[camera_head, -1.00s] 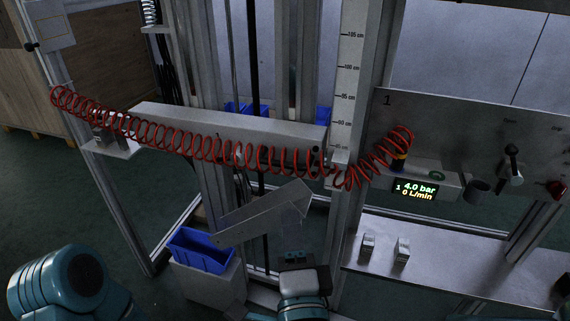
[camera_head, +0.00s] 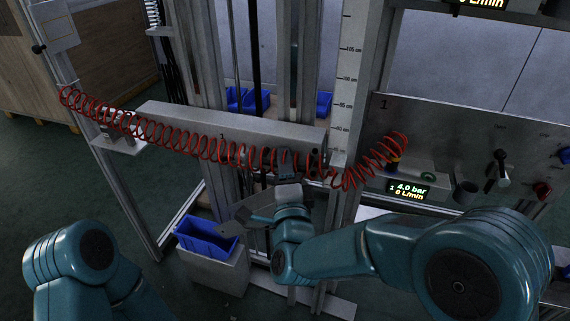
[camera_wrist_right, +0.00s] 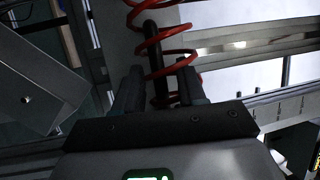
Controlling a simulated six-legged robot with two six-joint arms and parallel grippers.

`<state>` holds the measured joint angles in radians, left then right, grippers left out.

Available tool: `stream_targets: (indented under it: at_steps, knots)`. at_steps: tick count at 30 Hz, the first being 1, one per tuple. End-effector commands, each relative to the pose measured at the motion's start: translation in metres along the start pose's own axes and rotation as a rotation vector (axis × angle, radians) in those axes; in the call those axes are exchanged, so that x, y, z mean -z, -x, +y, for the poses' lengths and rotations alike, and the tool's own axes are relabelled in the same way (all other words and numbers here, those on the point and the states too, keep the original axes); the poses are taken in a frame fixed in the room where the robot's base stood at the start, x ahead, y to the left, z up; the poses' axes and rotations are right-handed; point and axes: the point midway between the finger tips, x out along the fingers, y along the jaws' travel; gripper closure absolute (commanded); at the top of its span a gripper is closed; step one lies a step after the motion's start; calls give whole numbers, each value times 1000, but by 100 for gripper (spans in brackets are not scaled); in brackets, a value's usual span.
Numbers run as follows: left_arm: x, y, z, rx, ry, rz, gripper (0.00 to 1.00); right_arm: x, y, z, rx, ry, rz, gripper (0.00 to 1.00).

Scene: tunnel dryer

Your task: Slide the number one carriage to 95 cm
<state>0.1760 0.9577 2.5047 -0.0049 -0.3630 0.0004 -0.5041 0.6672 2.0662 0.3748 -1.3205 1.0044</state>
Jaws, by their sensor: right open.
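The carriage, a long grey horizontal beam (camera_head: 225,120), spans the frame posts with its right end beside the scale (camera_head: 345,100). That end is near or just below the 90 mark; I cannot tell the exact reading. A dark rod runs along its lower front, behind the red coiled hose (camera_head: 200,145). My right gripper (camera_head: 287,160) is open at the beam's lower right. In the right wrist view, a dark rod (camera_wrist_right: 153,50) and loops of the hose (camera_wrist_right: 160,40) show between and beyond its fingers (camera_wrist_right: 158,88). I cannot tell whether they touch. My left gripper is out of view.
A panel (camera_head: 440,125) marked 1 stands at the right, with a display (camera_head: 408,189) reading 4.0 bar and 0 L/min, and valve handles (camera_head: 502,168). A blue bin (camera_head: 207,240) sits low beneath the carriage. The hose hangs across the beam's front.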

Motion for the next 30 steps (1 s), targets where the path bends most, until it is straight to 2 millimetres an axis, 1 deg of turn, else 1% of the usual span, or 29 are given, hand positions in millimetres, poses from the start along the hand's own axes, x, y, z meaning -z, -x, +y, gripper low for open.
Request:
stream_targets:
  at_steps: [3, 9, 10, 11, 12, 13, 18, 20, 23, 27, 30]
  knots:
    - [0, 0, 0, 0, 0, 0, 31, 0, -4, 0, -1, 1, 0, 60]
    - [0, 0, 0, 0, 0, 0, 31, 0, -4, 0, -1, 0, 0, 60]
    - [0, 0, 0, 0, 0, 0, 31, 0, -4, 0, -1, 0, 0, 66]
    - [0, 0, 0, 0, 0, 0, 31, 0, -4, 0, -1, 0, 0, 76]
    - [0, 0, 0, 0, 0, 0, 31, 0, -4, 0, -1, 0, 0, 89]
    - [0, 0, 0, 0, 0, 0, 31, 0, -4, 0, -1, 0, 0, 99]
    - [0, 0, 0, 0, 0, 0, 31, 0, -4, -1, -1, 0, 0, 100]
    - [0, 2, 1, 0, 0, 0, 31, 0, -4, -5, 1, 0, 0, 100]
    - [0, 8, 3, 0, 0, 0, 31, 2, -8, -25, 6, -2, 2, 100]
    - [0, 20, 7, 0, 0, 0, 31, 5, -16, -71, 17, -4, 5, 100]
    - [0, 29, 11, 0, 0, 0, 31, 7, -21, -101, 17, -3, 4, 100]
